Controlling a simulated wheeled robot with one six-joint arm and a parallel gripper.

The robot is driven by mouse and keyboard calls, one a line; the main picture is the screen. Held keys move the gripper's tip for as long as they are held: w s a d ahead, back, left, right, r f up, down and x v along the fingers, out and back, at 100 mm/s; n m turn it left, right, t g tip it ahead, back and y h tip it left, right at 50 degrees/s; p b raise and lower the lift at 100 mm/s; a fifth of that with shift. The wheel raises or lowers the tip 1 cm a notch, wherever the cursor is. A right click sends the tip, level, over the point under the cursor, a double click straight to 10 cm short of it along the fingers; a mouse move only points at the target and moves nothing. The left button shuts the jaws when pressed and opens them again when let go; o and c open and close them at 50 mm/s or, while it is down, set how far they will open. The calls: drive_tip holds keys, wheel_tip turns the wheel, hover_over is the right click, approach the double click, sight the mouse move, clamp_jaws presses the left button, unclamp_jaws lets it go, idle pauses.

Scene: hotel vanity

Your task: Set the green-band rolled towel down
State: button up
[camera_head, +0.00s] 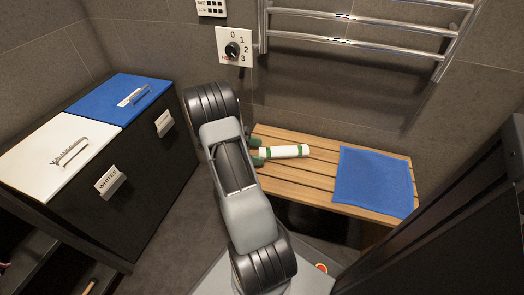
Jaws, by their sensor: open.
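The green-band rolled towel (284,152) is a white roll with green bands near its ends. It appears to lie on the left part of the slatted wooden bench (322,172), pointing left to right. My gripper (259,152) is open at the towel's left end, with its dark green fingertips close around or beside that end. Whether they touch the towel cannot be told. My arm hides most of the gripper body and the bench's left edge.
A blue mat (376,181) covers the bench's right part. A hamper with a white lid (50,150) and a blue lid (120,98) stands at left. A chrome towel rail (360,42) and a dial switch (233,49) are on the wall. A dark panel (450,215) stands at right.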

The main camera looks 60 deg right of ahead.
drive_tip(key=p+v, duration=0.3)
drive_tip(key=v, duration=0.7)
drive_tip(key=s+a+r+m+t+y, duration=0.2)
drive_tip(key=a+r+t+y, duration=0.1)
drive_tip(key=a, duration=0.5)
drive_tip(key=s+a+r+m+t+y, duration=0.2)
drive_tip(key=a+r+t, duration=0.3)
drive_tip(key=a, duration=0.4)
drive_tip(key=s+a+r+m+t+y, duration=0.3)
drive_tip(key=a+r+m+t, duration=0.1)
drive_tip(key=a, duration=0.5)
wheel_tip(320, 180, up, 2)
drive_tip(key=shift+s+a+r+t+y, duration=0.15)
drive_tip(key=shift+s+a+t+y, duration=0.15)
drive_tip(key=shift+t, duration=0.2)
drive_tip(key=w+a+r+t+p, duration=0.1)
drive_tip(key=w+r+p, duration=0.1)
drive_tip(key=r+p, duration=1.2)
drive_tip(key=w+a+r+t+p, duration=0.1)
drive_tip(key=w+r+p, duration=0.1)
drive_tip(key=r+p, duration=1.25)
drive_tip(key=d+p+v, duration=0.1)
drive_tip(key=p+v, duration=0.4)
drive_tip(key=v, duration=0.3)
drive_tip(key=shift+s+d+g+p, duration=0.2)
drive_tip(key=shift+s+g+p, duration=0.1)
drive_tip(key=shift+g, duration=0.1)
drive_tip(key=shift+r, duration=0.1)
